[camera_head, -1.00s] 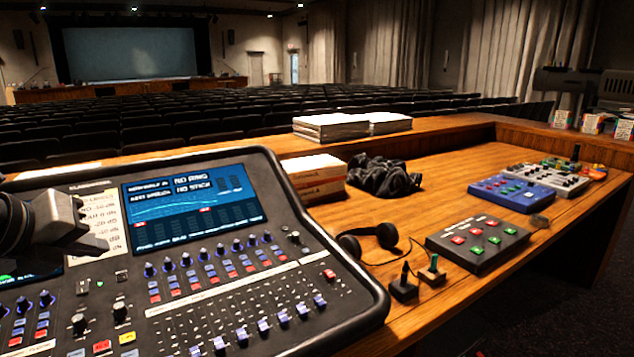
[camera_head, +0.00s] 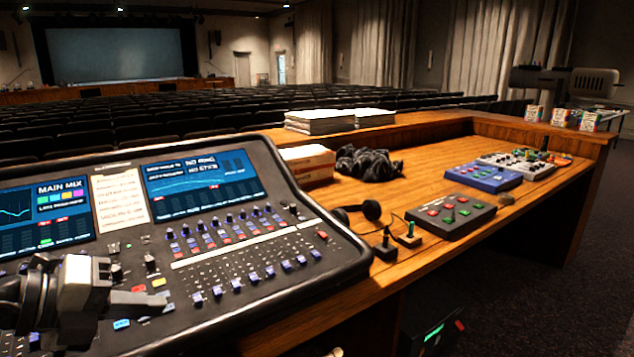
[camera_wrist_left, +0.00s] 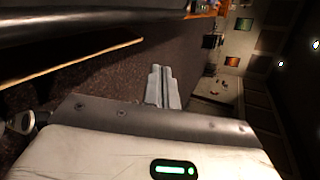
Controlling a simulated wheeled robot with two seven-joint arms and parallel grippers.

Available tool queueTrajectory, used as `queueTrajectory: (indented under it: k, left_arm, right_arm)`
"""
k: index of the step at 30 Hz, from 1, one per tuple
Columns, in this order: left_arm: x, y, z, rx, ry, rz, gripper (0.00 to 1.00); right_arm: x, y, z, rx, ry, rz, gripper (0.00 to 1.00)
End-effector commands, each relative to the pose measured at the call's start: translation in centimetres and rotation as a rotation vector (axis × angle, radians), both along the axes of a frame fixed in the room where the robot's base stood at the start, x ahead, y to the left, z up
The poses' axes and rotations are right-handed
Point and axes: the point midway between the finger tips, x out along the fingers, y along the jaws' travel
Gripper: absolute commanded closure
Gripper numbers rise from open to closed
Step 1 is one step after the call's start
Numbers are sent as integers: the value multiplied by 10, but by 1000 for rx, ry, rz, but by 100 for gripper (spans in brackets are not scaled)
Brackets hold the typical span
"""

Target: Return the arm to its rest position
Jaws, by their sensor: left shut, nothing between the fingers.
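My left gripper (camera_head: 160,303) is at the lower left of the head view, over the front left part of the mixing console (camera_head: 225,315). Its dark fingers point right and it holds nothing. In the left wrist view the two grey fingers (camera_wrist_left: 160,75) lie together, shut, with dark floor behind them. Part of the console's lower left is hidden behind my gripper and wrist. Whether the fingers touch the console cannot be told. My right gripper does not show.
The wooden desk (camera_head: 440,170) carries headphones (camera_head: 372,209), a black button box (camera_head: 450,216), a blue box (camera_head: 483,178), a dark cloth bundle (camera_head: 368,161) and paper stacks (camera_head: 320,121). Console knobs and faders stand close to my gripper. Dark carpet (camera_head: 600,270) at right is open.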

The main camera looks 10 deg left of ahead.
Motion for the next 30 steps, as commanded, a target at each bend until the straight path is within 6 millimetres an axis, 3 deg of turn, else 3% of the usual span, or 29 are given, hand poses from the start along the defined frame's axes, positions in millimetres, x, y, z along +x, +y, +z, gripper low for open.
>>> queueTrajectory:
  k: [4, 8, 11, 13, 15, 18, 21, 24, 30]
  left_arm:
    - [-11, -43, -21, -405, 9, -34, 100]
    - [-13, -57, -41, -882, 37, 124, 100]
    - [-10, -48, -87, -1215, 128, 418, 100]
    - [-16, -45, -139, -1377, 249, 671, 100]
    - [-30, -51, -187, -1461, 386, 881, 100]
    - [-56, -72, -243, -1509, 590, 1107, 100]
    - [-82, -97, -280, -1514, 770, 1248, 100]
    - [-100, -117, -300, -1506, 895, 1324, 100]
    - [-112, -130, -310, -1496, 975, 1363, 100]
  right_arm:
    - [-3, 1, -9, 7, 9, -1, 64]
    - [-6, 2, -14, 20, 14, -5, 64]
    - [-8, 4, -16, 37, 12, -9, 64]
    - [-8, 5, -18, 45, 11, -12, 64]
    - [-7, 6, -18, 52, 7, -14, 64]
    - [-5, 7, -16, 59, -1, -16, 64]
    - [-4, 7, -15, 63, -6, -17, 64]
    - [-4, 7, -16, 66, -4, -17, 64]
    - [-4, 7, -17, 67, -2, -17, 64]
